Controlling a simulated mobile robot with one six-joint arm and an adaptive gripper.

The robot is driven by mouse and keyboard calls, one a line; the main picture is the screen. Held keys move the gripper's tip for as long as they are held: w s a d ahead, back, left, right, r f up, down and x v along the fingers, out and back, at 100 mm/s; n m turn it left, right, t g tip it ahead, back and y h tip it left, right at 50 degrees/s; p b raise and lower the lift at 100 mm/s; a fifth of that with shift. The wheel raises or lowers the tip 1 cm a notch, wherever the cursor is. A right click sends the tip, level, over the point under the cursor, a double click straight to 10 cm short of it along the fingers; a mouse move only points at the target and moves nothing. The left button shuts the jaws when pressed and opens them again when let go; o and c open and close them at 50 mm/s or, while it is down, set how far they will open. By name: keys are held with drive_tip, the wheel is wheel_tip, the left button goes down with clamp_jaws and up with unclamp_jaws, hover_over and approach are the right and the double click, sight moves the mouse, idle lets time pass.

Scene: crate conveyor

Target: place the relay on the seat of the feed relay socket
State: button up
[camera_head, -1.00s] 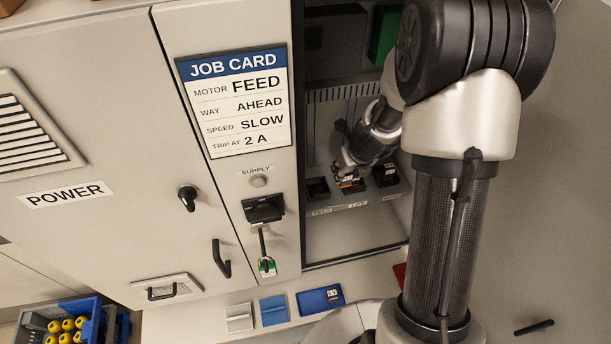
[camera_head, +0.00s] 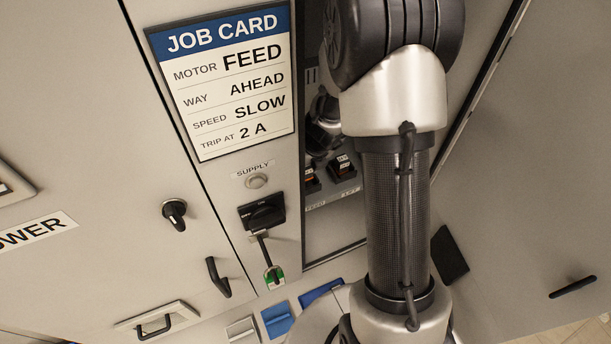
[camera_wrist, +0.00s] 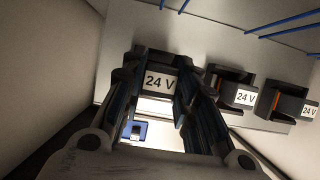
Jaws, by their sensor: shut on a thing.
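The relay (camera_wrist: 160,82), dark with a white 24 V label, sits between the two fingers of my gripper (camera_wrist: 153,84) in the wrist view. My gripper (camera_head: 318,150) is shut on it and partly hidden behind my arm in the head view. There, a relay with an orange part (camera_head: 312,174) shows at the left place, the feed relay socket, above the faint FEED label (camera_head: 315,207). It looks to be the held one, upright over or in the seat. The seat is hidden, so I cannot tell whether the relay touches it.
Another 24 V relay (camera_wrist: 236,96) stands close to the right of my fingers, above the LIFT label (camera_head: 349,193). A third relay (camera_wrist: 294,106) stands farther right. Blue wires (camera_wrist: 210,17) run on the back panel. The cabinet's left post (camera_head: 268,180) stands close beside.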

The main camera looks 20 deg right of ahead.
wheel_tip(320, 180, down, 3)
drive_tip(key=shift+w+f+b, duration=0.1)
drive_tip(key=shift+b, duration=1.1)
drive_tip(key=o, duration=1.1)
drive_tip(key=shift+c, duration=0.2)
drive_tip(key=shift+r+p, duration=0.3)
drive_tip(key=shift+r, duration=0.05)
drive_tip(key=p+v, duration=0.7)
drive_tip(key=v, duration=0.4)
drive_tip(key=shift+s+r, duration=0.2)
drive_tip(key=shift+r, duration=0.15)
